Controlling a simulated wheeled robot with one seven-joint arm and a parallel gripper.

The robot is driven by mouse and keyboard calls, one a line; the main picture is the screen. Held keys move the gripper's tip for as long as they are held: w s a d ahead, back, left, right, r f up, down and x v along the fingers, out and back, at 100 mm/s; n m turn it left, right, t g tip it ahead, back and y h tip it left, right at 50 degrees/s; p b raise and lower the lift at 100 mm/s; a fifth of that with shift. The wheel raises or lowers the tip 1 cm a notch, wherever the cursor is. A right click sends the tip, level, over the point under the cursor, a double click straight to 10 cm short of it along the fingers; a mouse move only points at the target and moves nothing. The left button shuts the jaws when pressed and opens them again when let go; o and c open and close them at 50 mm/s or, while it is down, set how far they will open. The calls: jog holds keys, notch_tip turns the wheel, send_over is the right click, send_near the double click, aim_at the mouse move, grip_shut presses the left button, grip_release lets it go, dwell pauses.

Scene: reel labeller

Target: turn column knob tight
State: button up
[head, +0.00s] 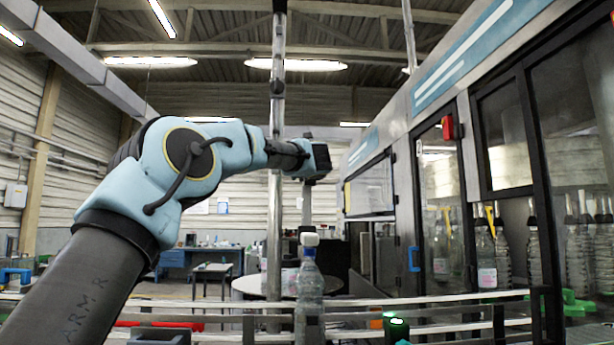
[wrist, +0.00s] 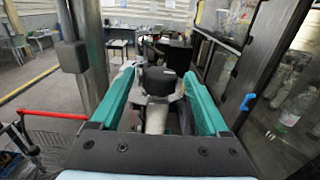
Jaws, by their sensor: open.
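A dark, blocky knob (wrist: 157,81) shows in the wrist view on a light grey column part (wrist: 157,118). It lies between the two teal fingers of my gripper (wrist: 160,84). The fingers are apart, with a gap visible on both sides of the knob; I cannot tell whether either one touches it. In the head view, my gripper (head: 319,160) is at the end of my outstretched arm, above a narrow grey upright (head: 307,205). Its fingers and the knob cannot be made out there.
A shiny metal pole (head: 275,210) stands left of my gripper. A glazed machine cabinet (head: 405,200) with a blue handle (head: 413,259) is at the right. A clear bottle (head: 309,285) stands by the conveyor rails (head: 240,304) below. A red-handled cart (wrist: 55,114) is lower left.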

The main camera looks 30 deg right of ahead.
grip_shut()
dwell(0.5)
